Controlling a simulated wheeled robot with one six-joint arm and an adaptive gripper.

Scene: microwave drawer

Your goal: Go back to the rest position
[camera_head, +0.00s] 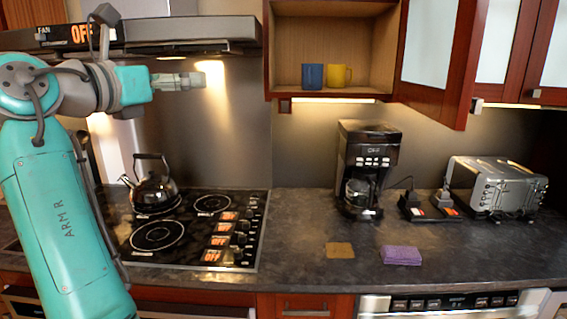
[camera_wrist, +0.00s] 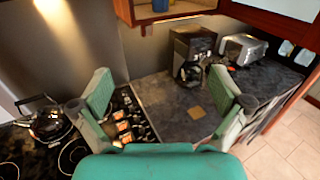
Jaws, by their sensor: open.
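My arm is raised at the left of the head view, in front of the range hood. My gripper (camera_head: 200,80) points to the right, above the stove and below the hood, and touches nothing. In the wrist view my gripper (camera_wrist: 168,98) shows its two green fingers spread wide apart with nothing between them.
The stove (camera_head: 143,253) holds a black kettle (camera_head: 152,190). A coffee maker (camera_head: 366,165), a toaster (camera_head: 495,188), a purple sponge (camera_head: 401,255) and a brown square (camera_head: 340,249) are on the counter. An open cabinet (camera_head: 334,12) holds a blue mug (camera_head: 313,76) and a yellow mug (camera_head: 338,76); its door (camera_head: 443,50) stands open.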

